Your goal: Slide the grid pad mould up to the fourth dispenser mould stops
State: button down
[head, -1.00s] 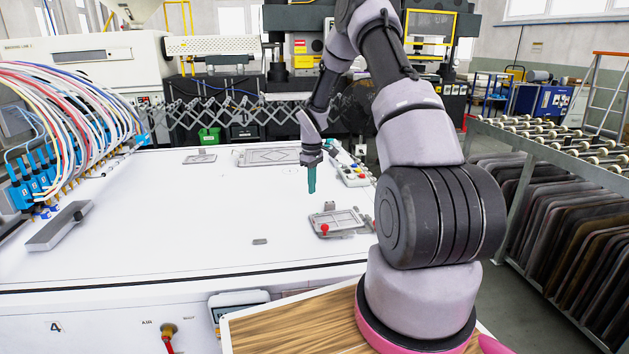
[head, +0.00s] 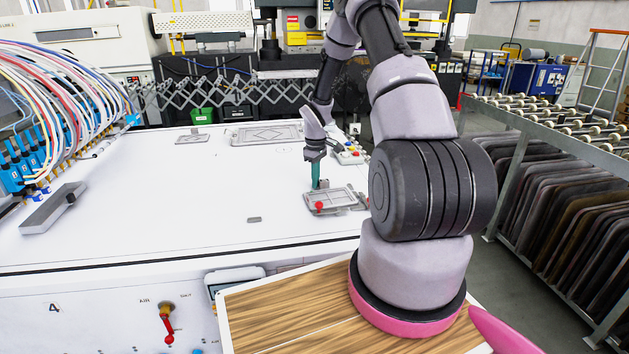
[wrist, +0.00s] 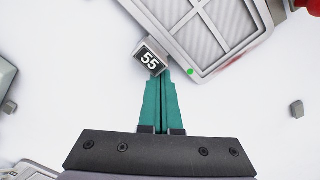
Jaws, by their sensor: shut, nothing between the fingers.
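The grid pad mould (head: 346,196), a grey plate with panes and a red knob at its near left corner, lies on the white table. In the wrist view the mould (wrist: 215,38) fills the upper middle, its near corner beside a small block marked 55 (wrist: 151,58). My gripper (head: 316,187) points down at the mould's far left edge, shut and empty. In the wrist view its teal fingertips (wrist: 161,76) are together at the 55 block; I cannot tell whether they touch it. The blue dispensers (head: 22,170) with coloured hoses stand at the table's left side. I cannot make out which is fourth.
A grey bar with a dark knob (head: 50,209) lies below the dispensers. A small grey block (head: 254,219) lies left of the mould. A diamond-marked plate (head: 266,134) and a smaller plate (head: 193,138) lie at the back. The white table between mould and dispensers is mostly clear.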

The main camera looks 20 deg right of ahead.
jog(key=shift+s+d+f, duration=0.15)
jog(key=shift+s+d, duration=0.4)
jog(key=shift+s, duration=0.35)
jog(key=shift+d, duration=0.1)
notch_tip(320, 180, up, 11)
jog(key=w+a+m, duration=0.2)
jog(key=w, duration=0.4)
notch_tip(320, 180, down, 10)
jog(key=shift+w+a, duration=0.1)
jog(key=shift+w, duration=0.05)
jog(key=s, duration=0.1)
jog(key=s+d, duration=0.1)
jog(key=shift+s+d+f, duration=0.15)
jog(key=shift+s+d, duration=0.05)
jog(key=shift+s, duration=0.15)
jog(key=shift+s+d, duration=0.2)
jog(key=shift+s, duration=0.2)
